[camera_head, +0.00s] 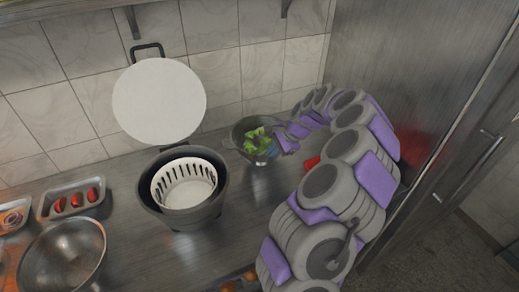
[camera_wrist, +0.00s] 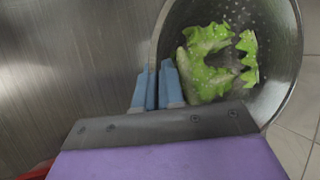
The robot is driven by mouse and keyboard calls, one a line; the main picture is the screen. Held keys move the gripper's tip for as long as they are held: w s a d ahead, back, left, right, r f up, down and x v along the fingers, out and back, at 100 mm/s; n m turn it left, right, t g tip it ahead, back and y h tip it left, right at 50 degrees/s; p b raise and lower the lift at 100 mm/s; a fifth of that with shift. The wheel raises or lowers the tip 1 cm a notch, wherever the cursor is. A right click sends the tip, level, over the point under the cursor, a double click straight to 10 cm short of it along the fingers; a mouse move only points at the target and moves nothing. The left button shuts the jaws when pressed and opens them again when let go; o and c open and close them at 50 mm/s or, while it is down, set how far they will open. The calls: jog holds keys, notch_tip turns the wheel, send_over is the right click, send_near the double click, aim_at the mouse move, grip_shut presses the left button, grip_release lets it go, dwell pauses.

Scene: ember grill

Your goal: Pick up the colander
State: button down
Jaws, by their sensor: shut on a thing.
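The colander (camera_head: 261,158) is a steel bowl with small holes and green leaves inside. It is at the back of the steel counter, upright as far as I can see. In the wrist view the colander (camera_wrist: 283,72) fills the upper right, with the leaves lying in it. My gripper (camera_head: 280,140) reaches the colander's right side from the right. In the wrist view the blue fingers of my gripper (camera_wrist: 158,88) are shut on the colander's near rim. The head view does not clearly show whether the colander's base touches the counter.
A dark pot with a white slotted basket (camera_head: 184,186) stands left of the colander, its round white lid (camera_head: 159,101) raised behind. A steel bowl (camera_head: 64,258) and trays (camera_head: 71,204) are at left. A tall steel cabinet (camera_head: 425,75) bounds the right.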

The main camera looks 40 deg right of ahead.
jog(key=shift+s+d+f, duration=0.1)
jog(key=shift+d, duration=0.4)
jog(key=shift+a, duration=0.2)
